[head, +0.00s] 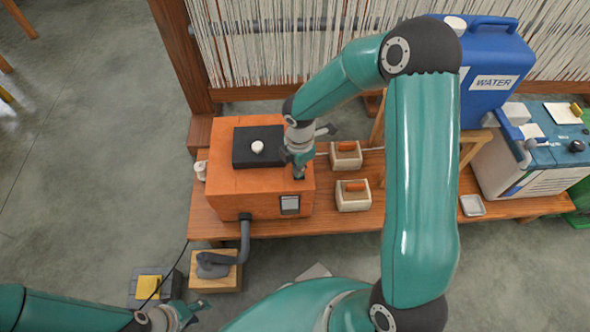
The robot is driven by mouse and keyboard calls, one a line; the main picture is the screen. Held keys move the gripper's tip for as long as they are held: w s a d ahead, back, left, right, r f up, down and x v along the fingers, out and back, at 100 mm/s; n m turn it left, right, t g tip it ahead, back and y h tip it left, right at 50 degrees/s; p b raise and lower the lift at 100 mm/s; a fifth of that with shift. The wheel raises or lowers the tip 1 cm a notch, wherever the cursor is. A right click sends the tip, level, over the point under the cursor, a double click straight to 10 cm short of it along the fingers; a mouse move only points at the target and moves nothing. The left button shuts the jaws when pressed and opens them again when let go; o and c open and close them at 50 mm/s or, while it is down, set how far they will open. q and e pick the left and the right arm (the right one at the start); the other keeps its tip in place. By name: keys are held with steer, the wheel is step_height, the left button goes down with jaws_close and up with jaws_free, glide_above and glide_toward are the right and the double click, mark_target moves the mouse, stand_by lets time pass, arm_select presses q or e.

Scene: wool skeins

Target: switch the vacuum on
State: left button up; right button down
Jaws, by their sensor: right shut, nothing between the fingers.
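An orange box (225,178) with a grey hose at its front looks like the vacuum. It stands on the left part of a wooden bench. A black block with a white knob (257,147) is on its top. A small pale panel with a dark frame (290,204), perhaps the switch, is on its front face at the right. My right gripper (299,172) is shut and empty, over the box's right top edge, above and behind that panel; I cannot tell whether it touches the box. My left gripper (192,313) is low at the bottom left, away from the box; its fingers are unclear.
A blue water container (492,75) and a white-and-blue case (520,170) stand farther right. The hose (243,245) bends down to a low wooden block (230,277). A loom is behind.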

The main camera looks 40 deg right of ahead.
steer(key=shift+f, duration=0.3)
steer(key=shift+r, duration=0.15)
step_height(320, 180, up, 7)
steer(key=p, duration=0.6)
stand_by(0.4)
